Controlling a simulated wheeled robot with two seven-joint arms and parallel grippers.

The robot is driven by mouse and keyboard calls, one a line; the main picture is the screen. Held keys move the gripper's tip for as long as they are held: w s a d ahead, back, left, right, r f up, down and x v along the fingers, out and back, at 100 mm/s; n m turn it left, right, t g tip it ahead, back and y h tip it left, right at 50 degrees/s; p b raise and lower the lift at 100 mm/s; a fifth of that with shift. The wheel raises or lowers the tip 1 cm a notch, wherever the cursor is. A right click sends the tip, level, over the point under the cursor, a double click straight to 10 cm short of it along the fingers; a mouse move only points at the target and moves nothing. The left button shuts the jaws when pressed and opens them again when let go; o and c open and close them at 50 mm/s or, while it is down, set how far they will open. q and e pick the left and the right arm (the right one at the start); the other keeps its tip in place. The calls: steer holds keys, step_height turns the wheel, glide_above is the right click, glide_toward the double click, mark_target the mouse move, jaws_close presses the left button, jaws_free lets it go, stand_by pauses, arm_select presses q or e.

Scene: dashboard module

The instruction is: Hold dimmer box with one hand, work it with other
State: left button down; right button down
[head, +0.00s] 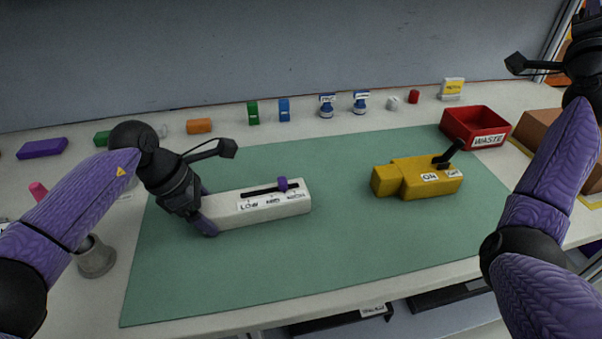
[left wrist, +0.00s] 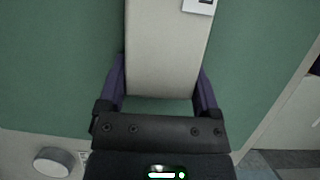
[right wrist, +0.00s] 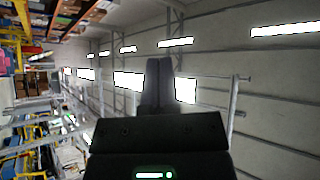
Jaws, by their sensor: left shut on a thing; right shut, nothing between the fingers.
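The dimmer box (head: 258,208) is a long white block lying on the green mat. It has a dark slot on top with a purple slider knob (head: 283,184) near the slot's right end, and a label starting with LOW below the slot. My left gripper (head: 205,210) is shut on the left end of the dimmer box. In the left wrist view the white box (left wrist: 165,50) lies between both fingers. My right gripper (right wrist: 158,85) is shut and empty, its fingers together, raised and pointing away from the table. In the head view it is largely cut off at the top right.
A yellow switch block (head: 425,178) with a black lever and an ON label lies on the mat's right. A red WASTE bin (head: 476,122) stands at the back right. Several small coloured items line the back. The mat (head: 330,260) is clear in front.

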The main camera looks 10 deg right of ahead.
steer(key=w+a+f+n+t+y, duration=0.1)
steer(key=w+a+n+t+y, duration=0.1)
steer(key=w+a+n+y, duration=0.5)
steer(key=n+g+y, duration=1.2)
steer(key=g+y, duration=0.2)
steer(key=g, duration=0.3)
glide_toward(290, 184)
steer(key=f, duration=0.1)
steer(key=w+f, duration=0.1)
steer(key=f, duration=0.1)
steer(key=w+d+f, duration=0.1)
steer(key=shift+f, duration=0.2)
steer(key=a, duration=0.3)
steer(key=shift+a+f, duration=0.2)
steer(key=shift+f, duration=0.15)
steer(key=shift+a, duration=0.45)
